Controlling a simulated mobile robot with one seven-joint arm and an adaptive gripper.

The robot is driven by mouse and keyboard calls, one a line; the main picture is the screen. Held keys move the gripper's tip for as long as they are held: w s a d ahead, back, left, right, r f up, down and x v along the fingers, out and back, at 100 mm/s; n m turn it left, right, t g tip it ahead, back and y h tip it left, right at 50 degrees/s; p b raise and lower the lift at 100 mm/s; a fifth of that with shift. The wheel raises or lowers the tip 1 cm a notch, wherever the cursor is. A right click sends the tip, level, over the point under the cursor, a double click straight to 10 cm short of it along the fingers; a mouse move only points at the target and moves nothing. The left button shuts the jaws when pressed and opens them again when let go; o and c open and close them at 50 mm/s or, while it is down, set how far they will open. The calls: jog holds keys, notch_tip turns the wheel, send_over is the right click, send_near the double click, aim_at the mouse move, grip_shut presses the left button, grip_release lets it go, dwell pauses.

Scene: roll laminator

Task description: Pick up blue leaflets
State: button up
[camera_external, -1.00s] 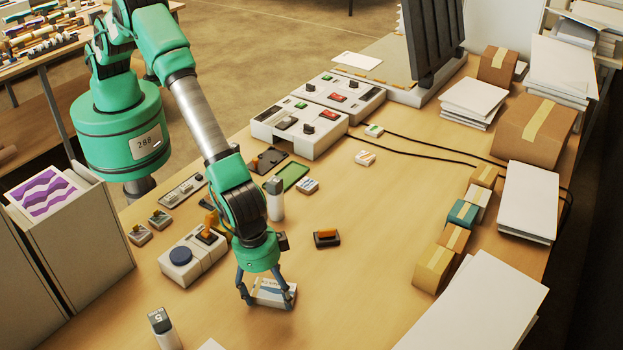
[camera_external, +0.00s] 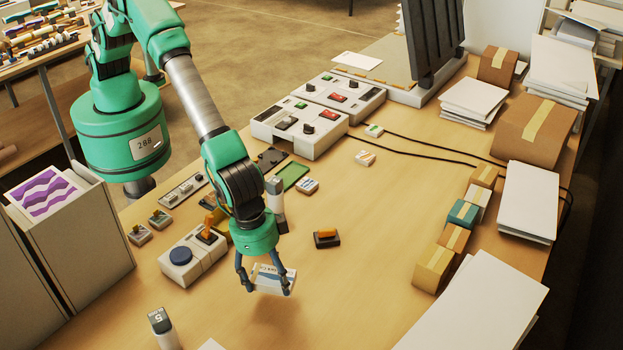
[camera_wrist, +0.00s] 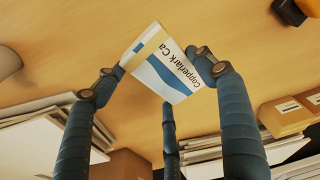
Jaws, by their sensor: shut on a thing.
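The leaflets (camera_external: 272,280) are a small white stack with blue print, held above the wooden table. My gripper (camera_external: 266,276) is shut on them, with its dark blue fingers on either side of the stack. The leaflets look tilted in the external view.
A white control box with a blue knob (camera_external: 181,255) stands left of my gripper. A small dark block with an orange top (camera_external: 326,238) lies to the right. Small boxes (camera_external: 435,268) and paper stacks line the right side.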

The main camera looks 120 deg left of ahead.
aim_at(273, 281)
jog(key=shift+r, duration=2.25)
